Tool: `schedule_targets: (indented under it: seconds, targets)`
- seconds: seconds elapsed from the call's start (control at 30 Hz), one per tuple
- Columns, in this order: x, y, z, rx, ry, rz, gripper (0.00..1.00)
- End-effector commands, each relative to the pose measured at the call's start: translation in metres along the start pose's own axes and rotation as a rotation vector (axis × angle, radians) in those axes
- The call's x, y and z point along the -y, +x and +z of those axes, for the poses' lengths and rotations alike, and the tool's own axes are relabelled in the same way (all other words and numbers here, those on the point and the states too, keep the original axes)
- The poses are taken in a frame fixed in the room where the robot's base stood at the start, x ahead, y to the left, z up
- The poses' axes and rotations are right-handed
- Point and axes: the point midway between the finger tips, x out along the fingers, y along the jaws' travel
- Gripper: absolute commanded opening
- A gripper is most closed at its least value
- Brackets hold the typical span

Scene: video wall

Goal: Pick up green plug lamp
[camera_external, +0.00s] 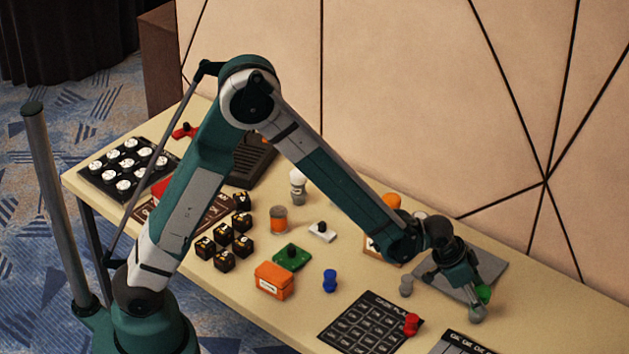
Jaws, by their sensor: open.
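The green plug lamp (485,293) is at the right, on or just above the grey mat, partly hidden by my gripper. My gripper (474,304) is open and points down right beside the lamp. One fingertip shows in front of and below the green part. The other finger is hard to make out, so I cannot tell whether the lamp is between the fingers or touched by them.
A grey mat (490,262) lies behind my gripper. A grey peg (406,285), a blue peg (330,281) and a red peg (411,325) stand to the left.

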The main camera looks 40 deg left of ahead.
Motion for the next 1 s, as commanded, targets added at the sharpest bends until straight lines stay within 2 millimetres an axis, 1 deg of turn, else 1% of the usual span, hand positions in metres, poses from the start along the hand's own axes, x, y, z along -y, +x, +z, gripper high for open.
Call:
schedule_targets:
  seconds: [0.03,0.1,0.3,0.87,0.97,1.0]
  targets:
    - [0.000,0.007,0.001,0.000,0.000,0.000,0.47]
    - [0.000,0.013,0.001,0.000,0.000,0.000,0.47]
    - [0.000,0.024,0.000,0.000,0.000,0.000,0.47]
    - [0.000,0.024,0.000,0.000,0.000,0.000,0.47]
    - [0.000,0.024,0.000,0.000,0.000,0.000,0.37]
    - [0.000,0.024,0.000,0.000,0.000,0.000,0.31]
